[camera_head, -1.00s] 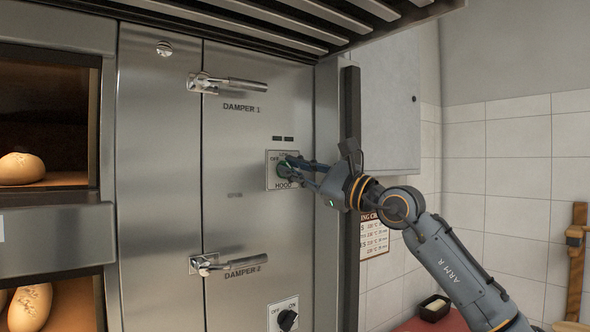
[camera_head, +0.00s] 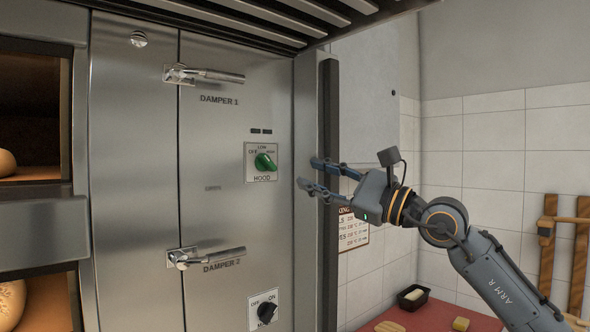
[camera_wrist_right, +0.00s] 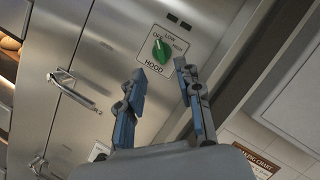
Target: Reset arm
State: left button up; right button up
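My right gripper (camera_head: 312,174) is open and empty, to the right of the green hood knob (camera_head: 264,162) and apart from it. Its two blue-sided fingers point left toward the steel panel. In the right wrist view the open fingers (camera_wrist_right: 160,85) frame the lower part of the hood plate, and the green knob (camera_wrist_right: 161,50) shows beyond them with nothing on it. The knob sits tilted on its plate marked OFF, LOW and HIGH. My left gripper is in neither view.
Damper 1 handle (camera_head: 215,76) and damper 2 handle (camera_head: 212,257) stick out from the panel. A black ON/OFF knob (camera_head: 266,312) is below. Loaves sit in the ovens at left. A dark vertical post (camera_head: 328,200) stands by my fingers. A black tray (camera_head: 413,297) is on the red surface.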

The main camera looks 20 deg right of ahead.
jog(key=shift+v, duration=0.75)
